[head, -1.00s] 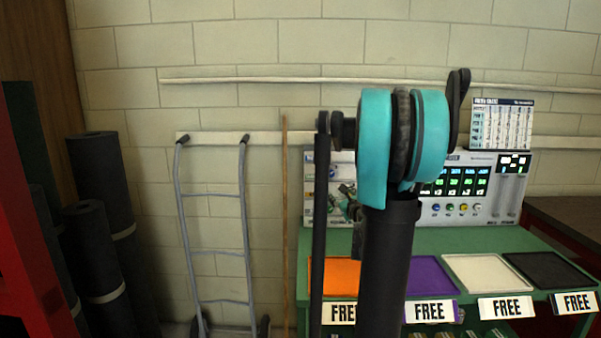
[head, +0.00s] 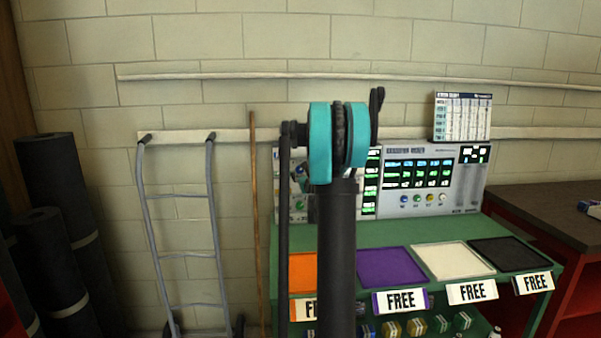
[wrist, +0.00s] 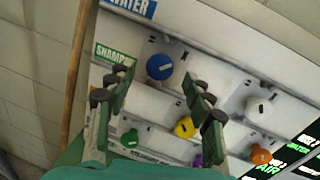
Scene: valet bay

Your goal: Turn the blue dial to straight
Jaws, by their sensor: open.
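The blue dial (wrist: 159,66) is a round knob on a pale panel in the wrist view, below the WATER label and right of the SHAMPOO label. A short pale mark on its face looks slanted. My gripper (wrist: 155,88) is open and empty, its dark padded fingers spread apart with the dial showing beyond and between their tips. I see no contact with the dial. In the head view my arm hides most of this panel and the gripper.
The panel also carries a yellow knob (wrist: 184,127), a green knob (wrist: 130,138), a white knob (wrist: 259,108) and an orange knob (wrist: 261,156). A wooden pole (head: 254,220) and a hand truck (head: 181,195) stand left of the green bench. Coloured trays, including a purple one (head: 391,266), lie in front.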

